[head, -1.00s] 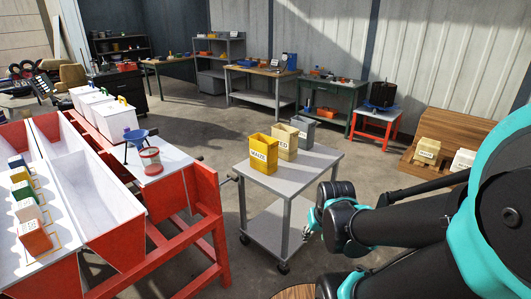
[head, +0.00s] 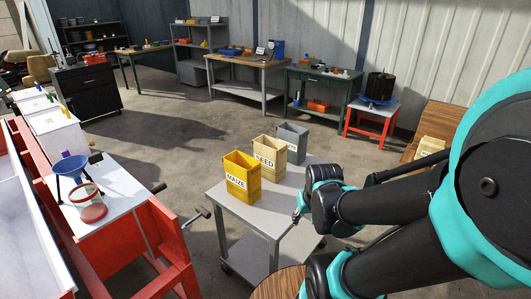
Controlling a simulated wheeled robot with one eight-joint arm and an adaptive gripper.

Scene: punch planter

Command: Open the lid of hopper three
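Several white lidded boxes stand in a row at the left edge of the head view, likely the hoppers. The nearest white box (head: 58,136) has a dark mark on its top that I cannot read. Another white box (head: 38,106) stands behind it, and more boxes are partly cut off. Small coloured pieces stand at their right sides. I cannot tell which is hopper three. All the lids look shut. My gripper (head: 297,216) is at the right end of the grey cart, far from the boxes. It is small and partly hidden by my arm, so its opening is unclear.
The grey cart (head: 231,208) carries a yellow MAIZE bin (head: 242,176), a tan SEED bin (head: 269,158) and a grey bin (head: 292,142). A red frame (head: 160,235) holds a blue funnel (head: 71,166) and a red-and-clear jar (head: 89,205). Open floor lies behind the cart.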

